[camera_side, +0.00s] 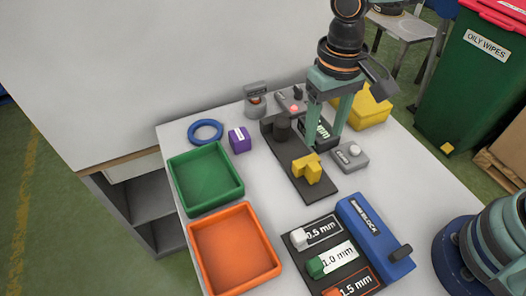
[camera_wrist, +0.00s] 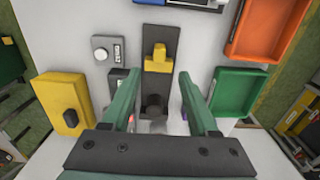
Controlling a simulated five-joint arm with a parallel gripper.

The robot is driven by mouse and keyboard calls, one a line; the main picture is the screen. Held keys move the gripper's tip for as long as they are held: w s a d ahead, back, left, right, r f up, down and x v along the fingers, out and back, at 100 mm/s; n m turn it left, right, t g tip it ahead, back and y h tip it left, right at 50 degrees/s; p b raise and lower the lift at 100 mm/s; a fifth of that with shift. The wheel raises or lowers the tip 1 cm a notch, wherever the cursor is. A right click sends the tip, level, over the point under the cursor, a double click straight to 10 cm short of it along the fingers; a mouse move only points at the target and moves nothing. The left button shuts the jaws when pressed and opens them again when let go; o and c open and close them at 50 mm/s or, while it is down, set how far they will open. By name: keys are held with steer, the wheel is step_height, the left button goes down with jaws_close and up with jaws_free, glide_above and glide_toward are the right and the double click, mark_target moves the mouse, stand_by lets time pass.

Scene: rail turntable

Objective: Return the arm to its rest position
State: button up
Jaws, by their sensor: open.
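My gripper (camera_side: 325,132) hangs pointing down above the far part of the table in the side view, its two green fingers apart with nothing between them. In the wrist view my gripper (camera_wrist: 155,74) spans the dark rail plate (camera_wrist: 158,95). A yellow piece (camera_wrist: 158,60) and a dark cylinder (camera_wrist: 153,104) sit on this plate. In the side view the rail plate (camera_side: 320,191) lies in front of the fingers, with the yellow piece (camera_side: 307,169) on it and the dark cylinder (camera_side: 281,129) at its far end. A finger partly hides a label marked "mm".
A grey dial box (camera_side: 351,157) and a yellow box (camera_side: 372,107) stand close to the fingers. A red-lit box (camera_side: 291,100) is behind. The blue block (camera_side: 373,238), orange tray (camera_side: 197,244), green tray (camera_side: 176,185), purple cube (camera_side: 240,140) and blue ring (camera_side: 205,123) stand apart.

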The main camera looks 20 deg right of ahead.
steer(key=shift+r, duration=0.1)
steer(key=s+d+r+t, duration=0.1)
steer(key=d+r+t, duration=0.1)
steer(key=d+r, duration=0.3)
steer(key=s+d+r+t, duration=0.1)
steer(key=d+r+t, duration=0.2)
steer(key=d, duration=1.1)
step_height(320, 180, up, 2)
steer(key=shift+r+t, duration=0.15)
steer(key=shift+t, duration=0.15)
